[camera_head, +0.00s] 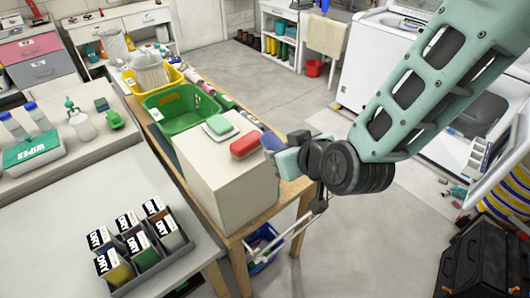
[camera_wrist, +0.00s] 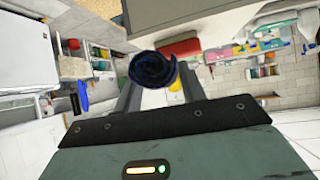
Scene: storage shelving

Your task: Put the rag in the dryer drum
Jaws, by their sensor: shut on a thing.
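A dark blue rolled rag (camera_wrist: 153,70) shows between the two dark fingers of my gripper (camera_wrist: 160,82) in the wrist view. My gripper is shut on it. In the head view my gripper (camera_head: 275,147) is held beside the right edge of a pale box, near the red block on top, and the rag is small and mostly hidden there. White laundry machines stand at the right, partly behind my arm. A dark round opening (camera_head: 484,112) shows in one of them, and I cannot clearly tell whether it is the dryer drum.
Green (camera_head: 185,117) and yellow bins stand behind. A black toolbox (camera_head: 487,262) and yellow-blue containers are at lower right. The middle floor is clear.

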